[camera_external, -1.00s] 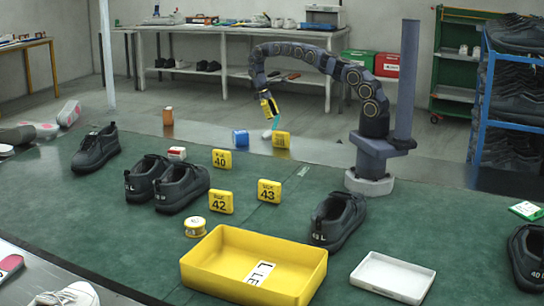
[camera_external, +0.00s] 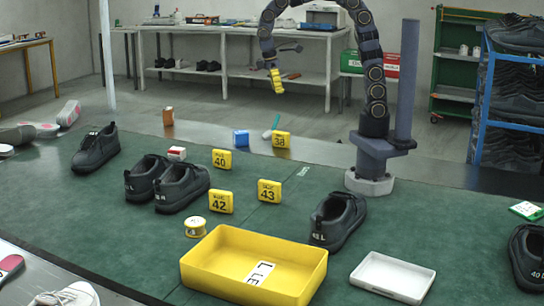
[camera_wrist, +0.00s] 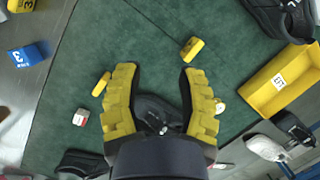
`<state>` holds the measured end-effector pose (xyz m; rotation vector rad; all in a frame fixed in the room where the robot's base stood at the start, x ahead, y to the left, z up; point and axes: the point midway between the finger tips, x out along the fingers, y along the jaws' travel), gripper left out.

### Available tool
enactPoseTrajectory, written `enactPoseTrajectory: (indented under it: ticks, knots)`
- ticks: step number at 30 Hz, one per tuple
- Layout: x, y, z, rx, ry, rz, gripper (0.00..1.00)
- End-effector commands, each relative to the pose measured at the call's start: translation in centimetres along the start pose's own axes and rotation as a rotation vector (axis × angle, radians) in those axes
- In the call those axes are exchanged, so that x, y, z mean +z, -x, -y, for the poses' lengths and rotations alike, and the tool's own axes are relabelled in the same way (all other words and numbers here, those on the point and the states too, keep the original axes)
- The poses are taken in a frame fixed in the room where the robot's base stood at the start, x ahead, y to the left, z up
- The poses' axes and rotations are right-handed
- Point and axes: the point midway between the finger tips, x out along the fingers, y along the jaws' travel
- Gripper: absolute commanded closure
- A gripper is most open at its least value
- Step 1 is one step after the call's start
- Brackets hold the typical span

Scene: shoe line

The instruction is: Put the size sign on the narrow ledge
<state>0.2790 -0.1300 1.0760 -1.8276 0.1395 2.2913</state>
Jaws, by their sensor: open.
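Several yellow size signs are in the external view. Sign 38 (camera_external: 281,139) stands upright on the narrow grey ledge (camera_external: 325,151) along the far edge of the green mat. Sign 40 (camera_external: 222,159), sign 42 (camera_external: 220,201) and sign 43 (camera_external: 269,190) stand on the mat. My gripper (camera_external: 276,80) is well above and behind sign 38, apart from it. In the wrist view my gripper (camera_wrist: 158,75) has its yellow fingers spread with nothing held between them. A yellow sign (camera_wrist: 20,5) shows at that view's upper-left edge.
A blue block (camera_external: 240,137), a teal-tipped item (camera_external: 274,124) and an orange box (camera_external: 168,116) are near sign 38 along the far side. Dark shoes (camera_external: 180,188), a yellow tray (camera_external: 215,283) and a white tray (camera_external: 392,278) occupy the mat.

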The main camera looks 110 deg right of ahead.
Motion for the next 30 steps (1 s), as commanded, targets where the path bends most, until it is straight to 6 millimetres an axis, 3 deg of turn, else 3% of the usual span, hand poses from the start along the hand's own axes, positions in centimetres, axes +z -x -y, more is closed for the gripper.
enactPoseTrajectory:
  ticks: [1, 6, 13, 18, 30]
  knots:
    - [2.0, 0.2, 2.1, 0.015, 0.038, -0.007, 0.62]
    - [8.5, -0.7, 6.7, 0.054, 0.124, -0.032, 0.62]
    - [15.7, -3.6, 8.8, 0.092, 0.188, -0.059, 0.62]
    - [17.8, -4.9, 9.0, 0.098, 0.205, -0.068, 0.62]
    - [18.1, -5.0, 9.0, 0.097, 0.206, -0.067, 0.62]
